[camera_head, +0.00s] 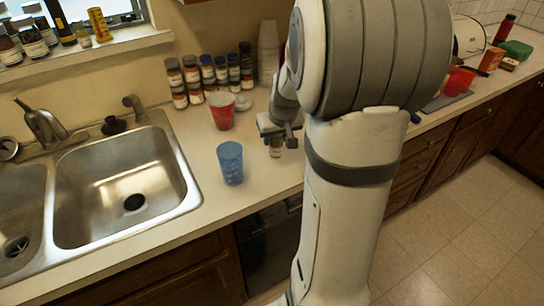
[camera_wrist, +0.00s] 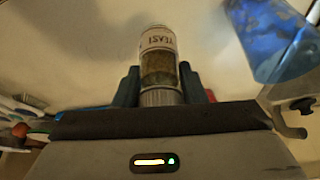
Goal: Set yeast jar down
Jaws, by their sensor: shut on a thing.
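The yeast jar (camera_wrist: 158,65) is small and clear, with a white label that reads upside down in the wrist view. It stands between the two dark fingers of my gripper (camera_wrist: 160,88), which is shut on it. In the head view the jar (camera_head: 276,148) shows below my gripper (camera_head: 278,132), over the counter to the right of the blue cup. It looks about upright. I cannot tell whether its base touches the counter (camera_head: 262,187).
A blue cup (camera_head: 230,163) stands close to the left of the jar, and it also shows in the wrist view (camera_wrist: 270,35). A red cup (camera_head: 221,110) stands behind. Several spice jars (camera_head: 207,78) line the wall. The sink (camera_head: 125,185) is at left.

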